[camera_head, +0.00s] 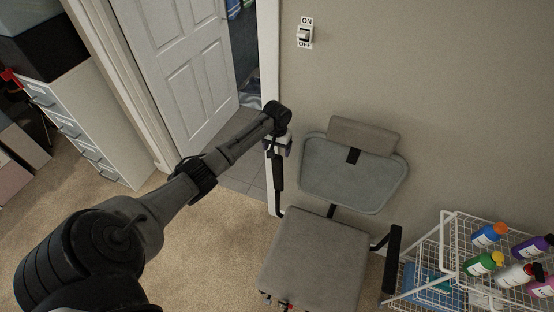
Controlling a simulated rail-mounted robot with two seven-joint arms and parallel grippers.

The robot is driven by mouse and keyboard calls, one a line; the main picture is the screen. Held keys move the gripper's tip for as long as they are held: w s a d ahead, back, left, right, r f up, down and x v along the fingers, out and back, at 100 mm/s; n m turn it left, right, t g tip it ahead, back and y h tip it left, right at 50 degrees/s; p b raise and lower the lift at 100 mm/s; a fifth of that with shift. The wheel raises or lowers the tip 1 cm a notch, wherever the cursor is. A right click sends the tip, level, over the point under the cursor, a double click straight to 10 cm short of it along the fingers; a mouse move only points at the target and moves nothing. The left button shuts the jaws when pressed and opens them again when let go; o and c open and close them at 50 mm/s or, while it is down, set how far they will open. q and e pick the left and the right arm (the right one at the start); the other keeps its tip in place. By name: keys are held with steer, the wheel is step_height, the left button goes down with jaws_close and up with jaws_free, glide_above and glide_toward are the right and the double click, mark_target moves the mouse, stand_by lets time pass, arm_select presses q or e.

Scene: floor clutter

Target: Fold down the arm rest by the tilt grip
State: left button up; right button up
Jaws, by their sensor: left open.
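A grey chair stands against the wall, with a padded seat (315,258), a backrest (340,185) and a headrest (364,136). Its black arm rest on the left side (279,176) stands upright beside the backrest. Its arm rest on the right side (393,262) lies along the seat. My left gripper (278,148) is open at the upper end of the upright arm rest. The tilt grip cannot be made out there, and I cannot tell whether the fingers touch the arm rest. My right gripper is not in view.
A white wire rack (447,242) with several coloured bottles stands right of the chair. A white door (183,65) stands ajar behind my left arm. A file cabinet (88,125) is at the left. An ON/OFF switch (304,34) is on the wall. Carpet in front is clear.

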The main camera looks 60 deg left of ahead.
mark_target(277, 156)
arm_select(q)
steer(key=shift+f, duration=3.55)
steer(key=c, duration=1.3)
steer(key=shift+d, duration=0.1)
